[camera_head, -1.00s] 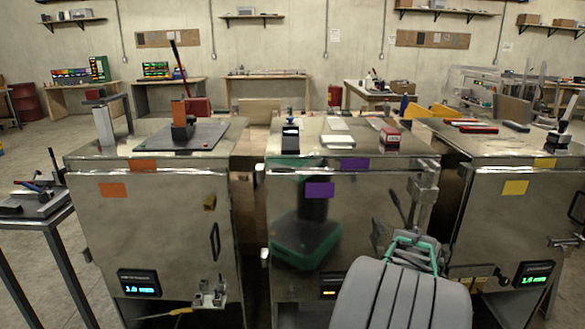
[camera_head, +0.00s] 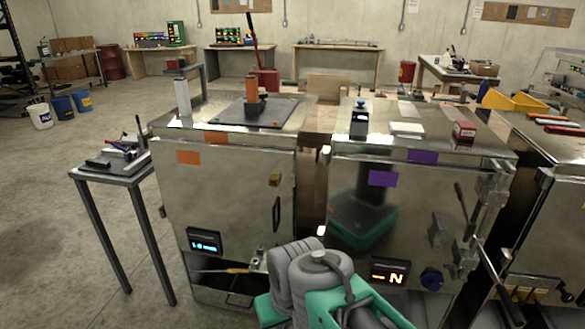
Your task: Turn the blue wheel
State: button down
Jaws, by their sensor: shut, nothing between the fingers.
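A small dark blue wheel (camera_head: 431,279) is on the front of the middle steel cabinet (camera_head: 340,172), low down on the right side. It stands just right of a display with orange characters (camera_head: 389,272). Its whole round face shows, but its turn angle is too small to tell. My grey and green arm links fill the bottom middle of the view, to the left of the wheel and below it. My gripper itself does not show clearly; I cannot see its fingers or any contact with the wheel.
The left cabinet (camera_head: 225,180) has an orange label. A dark side table (camera_head: 85,172) with tools stands left of it. A latch bar (camera_head: 487,200) sticks out at the middle cabinet's right edge. The right cabinet (camera_head: 562,215) is partly cut off. Open floor lies at left.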

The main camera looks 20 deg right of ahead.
aim_at(433, 280)
jog(key=u, duration=2.65)
jog(key=k, duration=2.2)
jog(key=z, duration=2.8)
